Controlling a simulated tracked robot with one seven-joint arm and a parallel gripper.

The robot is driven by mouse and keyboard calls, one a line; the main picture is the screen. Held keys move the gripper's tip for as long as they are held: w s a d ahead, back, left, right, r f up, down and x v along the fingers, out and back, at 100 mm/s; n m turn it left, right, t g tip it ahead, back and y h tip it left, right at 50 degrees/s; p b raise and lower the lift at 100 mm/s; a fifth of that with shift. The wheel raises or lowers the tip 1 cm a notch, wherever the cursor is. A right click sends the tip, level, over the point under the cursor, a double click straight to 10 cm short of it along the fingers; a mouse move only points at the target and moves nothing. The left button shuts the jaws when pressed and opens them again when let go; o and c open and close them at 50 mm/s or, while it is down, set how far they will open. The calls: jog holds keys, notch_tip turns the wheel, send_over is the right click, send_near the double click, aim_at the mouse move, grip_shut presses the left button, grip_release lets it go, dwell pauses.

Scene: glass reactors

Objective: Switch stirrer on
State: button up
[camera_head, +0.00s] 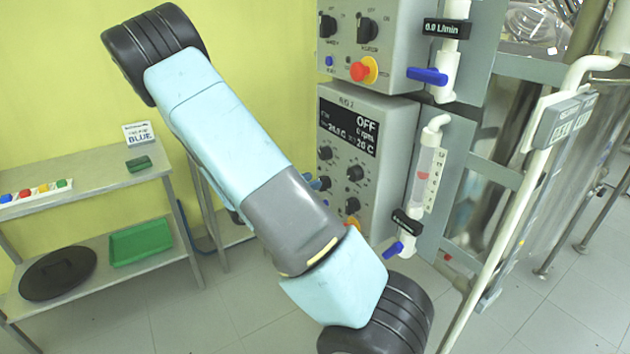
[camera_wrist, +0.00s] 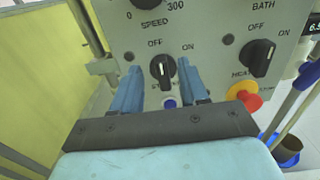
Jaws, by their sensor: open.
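The stirrer knob (camera_wrist: 163,70) is black, on the grey control box (camera_head: 375,107), below the SPEED dial. Its white line points up towards OFF; ON is to the right. Its label is partly hidden by a finger. My gripper (camera_wrist: 158,78) is open, with one blue finger on each side of the knob; contact cannot be told. In the head view, the gripper (camera_head: 318,183) shows small at the box's left edge, mostly hidden by my arm. The box's display (camera_head: 348,128) reads OFF and 0 rpm.
The BATH heat knob (camera_wrist: 257,60) and a red and yellow emergency button (camera_wrist: 244,95) are right of my gripper. A blue push button (camera_wrist: 170,103) is just below the stirrer knob. A flow tube with a blue valve (camera_head: 393,249) stands right of the box. Shelves (camera_head: 95,180) stand at left.

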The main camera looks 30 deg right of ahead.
aim_at(323, 183)
jog(key=shift+d, duration=1.8)
